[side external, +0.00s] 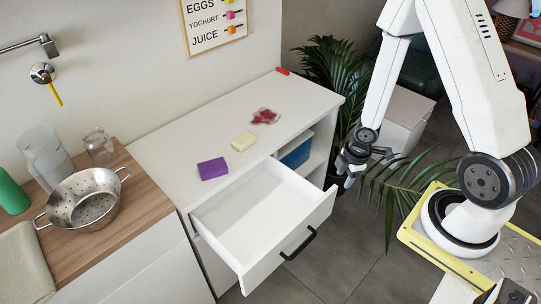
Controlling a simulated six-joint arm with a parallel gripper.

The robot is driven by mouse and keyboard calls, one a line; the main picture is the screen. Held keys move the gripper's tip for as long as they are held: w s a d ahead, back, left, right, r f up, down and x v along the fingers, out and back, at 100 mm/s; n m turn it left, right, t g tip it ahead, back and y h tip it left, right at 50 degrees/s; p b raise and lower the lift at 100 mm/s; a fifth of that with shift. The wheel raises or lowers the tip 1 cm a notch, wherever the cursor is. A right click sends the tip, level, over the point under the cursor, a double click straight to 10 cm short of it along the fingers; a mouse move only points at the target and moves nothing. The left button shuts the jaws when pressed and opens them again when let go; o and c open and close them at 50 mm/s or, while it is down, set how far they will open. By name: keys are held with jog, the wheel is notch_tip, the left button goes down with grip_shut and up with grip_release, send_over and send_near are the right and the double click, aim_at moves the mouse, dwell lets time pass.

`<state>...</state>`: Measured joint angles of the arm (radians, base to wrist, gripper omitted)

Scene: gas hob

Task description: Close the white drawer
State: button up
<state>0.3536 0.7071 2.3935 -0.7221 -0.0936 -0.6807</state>
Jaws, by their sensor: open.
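The white drawer (262,225) is pulled far out of the white cabinet (160,151) and looks empty inside. Its front panel (310,222) faces the lower right and carries a dark bar handle (299,243). My gripper (351,177) hangs in the air up and to the right of the drawer front, apart from it. It is open and holds nothing. The fingers are small and dark in this view.
A steel colander (86,200) stands on the wooden counter at left. A potted plant (330,75) stands behind my gripper. Floor in front of the drawer is clear.

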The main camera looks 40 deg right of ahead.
jog(key=s+a+f+n+y, duration=0.2)
jog(key=s+f+n+y, duration=0.3)
jog(key=f, duration=0.5)
jog(key=n+t+y, duration=0.7)
jog(key=n+t, duration=0.1)
jog(key=t, duration=0.2)
send_near(303, 246)
jog(key=shift+x, duration=1.2)
jog(key=shift+w+a+f, duration=0.15)
jog(key=shift+a+f, duration=0.05)
jog(key=shift+h, duration=0.3)
jog(key=shift+x, duration=3.55)
grip_shut()
